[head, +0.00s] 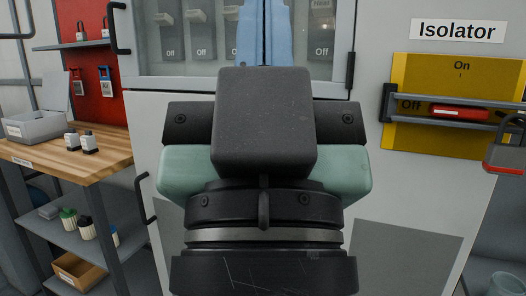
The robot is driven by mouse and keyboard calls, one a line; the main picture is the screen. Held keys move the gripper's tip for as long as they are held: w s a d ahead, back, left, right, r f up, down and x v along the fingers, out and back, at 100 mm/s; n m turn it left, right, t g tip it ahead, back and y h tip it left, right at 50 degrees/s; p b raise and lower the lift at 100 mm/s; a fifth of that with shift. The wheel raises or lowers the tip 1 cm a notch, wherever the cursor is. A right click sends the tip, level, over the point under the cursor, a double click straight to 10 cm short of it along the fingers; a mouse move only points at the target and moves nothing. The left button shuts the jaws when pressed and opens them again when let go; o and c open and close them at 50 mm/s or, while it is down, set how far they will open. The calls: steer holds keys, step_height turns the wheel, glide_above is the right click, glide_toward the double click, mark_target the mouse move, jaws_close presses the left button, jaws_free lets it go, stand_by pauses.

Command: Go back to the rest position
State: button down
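My gripper (264,32) is seen from behind in the middle of the head view, raised in front of the grey cabinet. Its two pale blue fingers stand upright side by side, pressed close with only a thin dark line between them. Nothing shows between them, though their tips run out of the top of the picture. The yellow isolator panel (455,72) is to the right, marked On and Off. Its red handle (459,113) lies level beside the Off mark.
The grey cabinet (420,196) has a window (190,62) showing several switches marked Off. A wooden-topped bench (108,165) at left holds a grey bin (35,126) and two small dark-and-white items. Red board (90,100) with tags hangs behind. A lower shelf holds small containers.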

step_height(320, 180, up, 33)
steer(key=p, duration=3.1)
